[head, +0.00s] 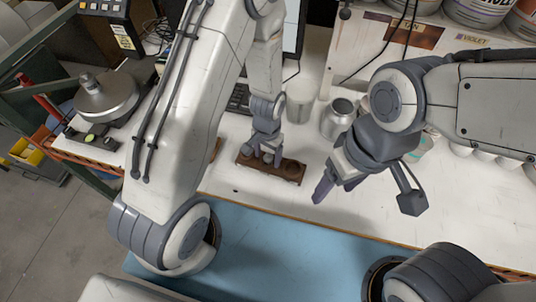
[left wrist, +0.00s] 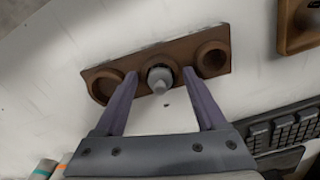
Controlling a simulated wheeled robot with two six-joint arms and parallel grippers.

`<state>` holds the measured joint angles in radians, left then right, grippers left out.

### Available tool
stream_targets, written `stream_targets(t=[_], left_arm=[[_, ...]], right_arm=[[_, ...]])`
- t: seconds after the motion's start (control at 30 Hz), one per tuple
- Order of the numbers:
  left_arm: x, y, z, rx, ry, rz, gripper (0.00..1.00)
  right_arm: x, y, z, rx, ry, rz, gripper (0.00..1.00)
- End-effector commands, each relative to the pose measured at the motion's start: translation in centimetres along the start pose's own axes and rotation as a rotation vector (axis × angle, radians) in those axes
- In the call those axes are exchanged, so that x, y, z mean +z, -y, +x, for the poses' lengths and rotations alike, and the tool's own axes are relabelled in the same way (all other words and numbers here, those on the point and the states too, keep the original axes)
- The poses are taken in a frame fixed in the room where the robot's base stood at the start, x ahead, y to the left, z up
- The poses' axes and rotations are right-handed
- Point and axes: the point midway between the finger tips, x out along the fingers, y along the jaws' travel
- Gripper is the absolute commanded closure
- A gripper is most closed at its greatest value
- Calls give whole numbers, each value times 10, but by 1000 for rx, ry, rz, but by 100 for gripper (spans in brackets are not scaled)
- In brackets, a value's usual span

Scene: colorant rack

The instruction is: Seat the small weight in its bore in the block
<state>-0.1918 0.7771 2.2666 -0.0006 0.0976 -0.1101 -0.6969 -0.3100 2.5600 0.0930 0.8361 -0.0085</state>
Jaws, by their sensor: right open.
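The brown block (head: 283,173) lies on the white table in the head view. In the left wrist view the block (left wrist: 127,67) shows a round bore near each end. The small grey weight (left wrist: 160,80) stands at the block's middle position; I cannot tell how deep it sits. My left gripper (left wrist: 160,72) straddles the weight, its fingers apart with a gap on both sides. In the head view my left gripper (head: 270,157) reaches down to the block and hides the weight. My right gripper (head: 325,188) is open and empty, right of the block.
A metal can (head: 338,119) and a pale cup (head: 299,105) stand behind the block. A keyboard (head: 238,99) lies behind my left arm. A balance-like device (head: 104,97) stands at far left. The table in front of the block is clear.

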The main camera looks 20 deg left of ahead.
Motion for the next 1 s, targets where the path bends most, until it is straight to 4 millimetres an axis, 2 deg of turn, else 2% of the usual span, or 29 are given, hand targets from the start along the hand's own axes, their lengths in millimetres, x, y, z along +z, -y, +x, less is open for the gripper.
stream_targets(t=[0.23, 0.37, 0.8, 1.0], left_arm=[[0, 0, -1, 0, 0, 0, 27], [-1, 0, -10, 0, -3, 0, 27], [-1, 0, -83, -1, -6, 0, 27], [0, 0, -102, 0, -1, 0, 27]], right_arm=[[0, 0, 0, 0, 0, 4, 32], [0, 0, 4, 0, 0, 4, 32], [1, -1, 18, 0, 0, 6, 32], [1, -2, 20, 0, 0, 7, 32]])
